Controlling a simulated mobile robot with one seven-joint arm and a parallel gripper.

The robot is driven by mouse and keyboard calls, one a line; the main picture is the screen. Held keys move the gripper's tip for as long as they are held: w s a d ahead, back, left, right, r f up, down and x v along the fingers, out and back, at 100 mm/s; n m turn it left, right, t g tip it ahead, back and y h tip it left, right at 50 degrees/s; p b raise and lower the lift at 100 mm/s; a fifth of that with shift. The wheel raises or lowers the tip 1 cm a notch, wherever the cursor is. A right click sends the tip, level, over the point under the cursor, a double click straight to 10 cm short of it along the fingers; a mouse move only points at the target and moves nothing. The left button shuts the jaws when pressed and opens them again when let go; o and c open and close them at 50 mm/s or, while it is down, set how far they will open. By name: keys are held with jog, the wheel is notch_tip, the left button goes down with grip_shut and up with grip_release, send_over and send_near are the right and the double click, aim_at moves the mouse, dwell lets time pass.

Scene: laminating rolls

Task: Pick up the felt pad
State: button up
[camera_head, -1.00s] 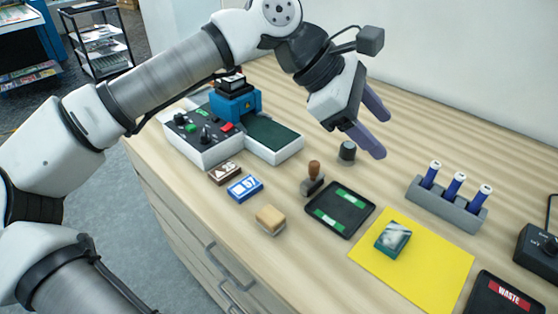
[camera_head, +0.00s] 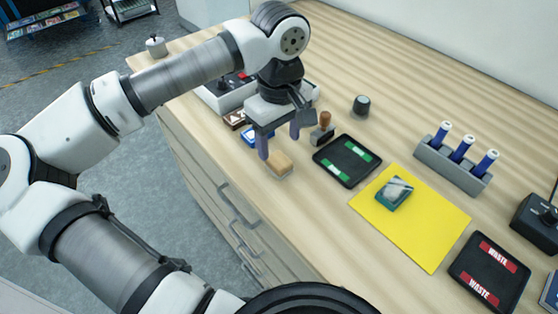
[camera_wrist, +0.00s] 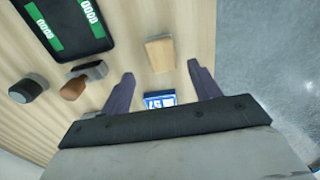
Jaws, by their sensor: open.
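The felt pad appears to be the small tan block (camera_head: 280,167) near the front edge of the wooden counter. It also shows in the wrist view (camera_wrist: 160,53), lying flat just beyond the fingertips and roughly centred between them. My gripper (camera_head: 279,147) is open and empty, pointing down above the counter close to the pad. In the wrist view my gripper (camera_wrist: 160,74) has its two purple fingers spread wide, with the pad apart from both.
A blue numbered block (camera_wrist: 159,99) lies between the fingers in the wrist view. A wooden-handled stamp (camera_head: 323,130) and a black tray (camera_head: 347,161) stand to the pad's right. A yellow sheet (camera_head: 430,235) holds a green block (camera_head: 394,193). The counter's front edge is close by.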

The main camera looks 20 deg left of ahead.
aim_at(279, 160)
jog(key=shift+s+f+p, duration=0.2)
jog(key=shift+f+p, duration=0.75)
jog(key=shift+f, duration=1.9)
jog(key=c, duration=1.1)
jog(key=shift+r, duration=0.1)
notch_tip(279, 160, up, 20)
jog(key=b, duration=0.2)
jog(key=shift+b, duration=0.3)
jog(key=o, duration=0.4)
jog(key=shift+c, duration=1.2)
jog(key=shift+d, duration=0.15)
